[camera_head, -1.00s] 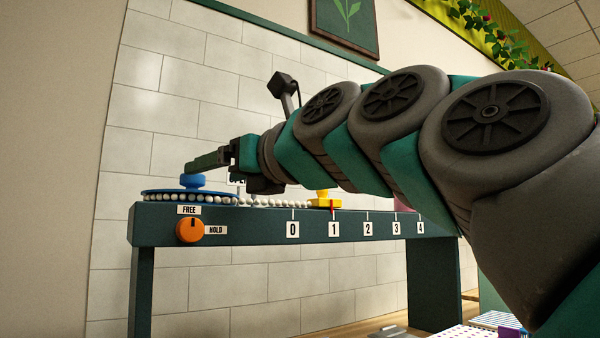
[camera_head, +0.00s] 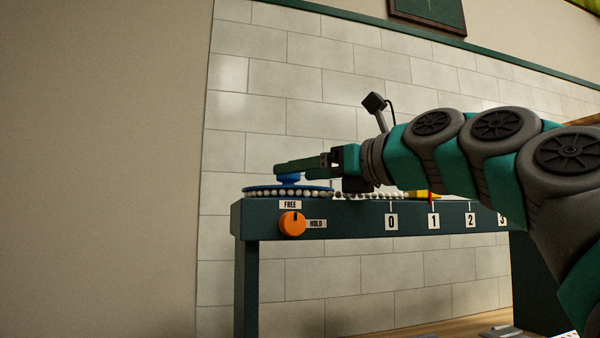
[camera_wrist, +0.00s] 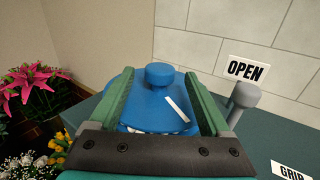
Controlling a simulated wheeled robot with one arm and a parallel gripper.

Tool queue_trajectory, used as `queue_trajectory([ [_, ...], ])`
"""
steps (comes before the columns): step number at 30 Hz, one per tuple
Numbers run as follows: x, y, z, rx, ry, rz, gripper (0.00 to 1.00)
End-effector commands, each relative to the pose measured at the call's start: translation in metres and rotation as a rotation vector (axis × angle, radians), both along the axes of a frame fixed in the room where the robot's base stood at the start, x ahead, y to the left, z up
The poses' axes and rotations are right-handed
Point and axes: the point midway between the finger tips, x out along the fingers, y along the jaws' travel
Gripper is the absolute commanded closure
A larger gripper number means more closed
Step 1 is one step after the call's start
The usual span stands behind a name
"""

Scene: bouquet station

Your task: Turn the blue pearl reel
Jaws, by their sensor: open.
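The blue pearl reel (camera_head: 262,191) lies flat on the left end of a dark green bench (camera_head: 330,215), with white pearls around its rim. In the wrist view the reel (camera_wrist: 150,105) has a round blue knob (camera_wrist: 160,74) and a white stripe. My gripper (camera_head: 290,170) is at the reel's knob in the head view. In the wrist view its green fingers (camera_wrist: 156,90) are spread wide on either side of the knob, with gaps visible. A string of pearls (camera_head: 370,194) runs right to a yellow piece (camera_head: 418,195) with a red pointer near mark 1.
An orange dial (camera_head: 292,223) on the bench front has its mark up toward FREE. In the wrist view a grey post (camera_wrist: 242,100) stands right of the reel beside an OPEN sign (camera_wrist: 246,69). Flowers (camera_wrist: 35,90) stand at the left.

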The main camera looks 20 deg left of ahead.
Motion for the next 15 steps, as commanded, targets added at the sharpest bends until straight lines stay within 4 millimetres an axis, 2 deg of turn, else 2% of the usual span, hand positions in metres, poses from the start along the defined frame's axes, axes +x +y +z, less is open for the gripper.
queue_trajectory([
  [6,0.0051,0.0127,-0.0017,-0.001,0.003,0.0,0.19],
  [14,0.005,0.0131,-0.0012,0.0,0.002,0.0,0.19],
  [15,0.0049,0.013,-0.0011,0.0,0.002,0.0,0.23],
])
